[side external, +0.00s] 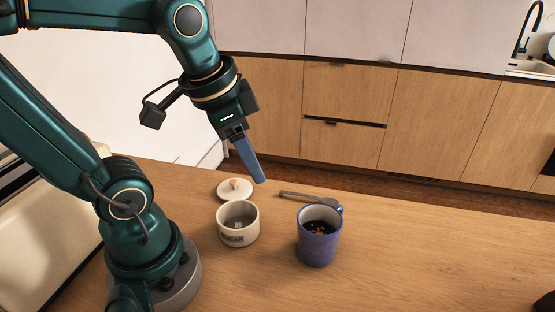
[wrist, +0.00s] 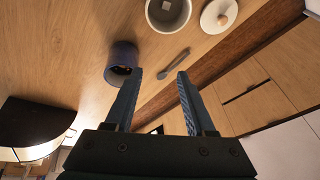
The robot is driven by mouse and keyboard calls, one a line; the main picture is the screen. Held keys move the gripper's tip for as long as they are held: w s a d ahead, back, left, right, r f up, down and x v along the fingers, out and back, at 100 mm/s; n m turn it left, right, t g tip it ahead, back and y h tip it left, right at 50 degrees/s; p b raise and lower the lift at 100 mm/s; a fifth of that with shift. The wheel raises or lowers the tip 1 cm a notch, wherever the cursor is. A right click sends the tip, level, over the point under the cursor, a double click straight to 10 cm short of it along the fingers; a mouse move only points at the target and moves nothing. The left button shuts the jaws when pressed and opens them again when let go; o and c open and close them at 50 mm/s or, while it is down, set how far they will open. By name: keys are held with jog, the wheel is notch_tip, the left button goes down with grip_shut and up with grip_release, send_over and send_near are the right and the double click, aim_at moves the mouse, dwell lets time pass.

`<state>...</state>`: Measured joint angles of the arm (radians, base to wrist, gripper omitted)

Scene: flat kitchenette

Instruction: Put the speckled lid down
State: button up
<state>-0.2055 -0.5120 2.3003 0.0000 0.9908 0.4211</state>
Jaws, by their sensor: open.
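The pale speckled lid (side external: 235,190) with a wooden knob lies on the wooden counter, knob up, just behind the sugar pot. It also shows at the top right of the wrist view (wrist: 218,15). The off-white sugar pot (side external: 238,224) stands upright and uncovered, with a small pale piece inside. It is partly cut off in the wrist view (wrist: 168,14). My gripper (side external: 259,181) is above the counter, tilted down, apart from the lid and to its right in the side view. In the wrist view its two fingers (wrist: 161,74) are spread with nothing between them.
A blue mug (side external: 319,247) with dark contents stands right of the pot. A spoon (side external: 308,197) lies behind the mug. The counter (side external: 430,260) right of the mug is mostly clear, with a dark object (side external: 545,303) at the far right corner. Wooden cabinets (side external: 430,120) stand beyond.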

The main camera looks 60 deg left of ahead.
jog(key=d, duration=0.1)
jog(key=s+d+n+t, duration=0.1)
jog(key=s+d+n, duration=0.1)
jog(key=shift+s+d+f+h, duration=0.25)
jog(key=shift+d+f+h, duration=0.15)
jog(key=shift+o, duration=0.3)
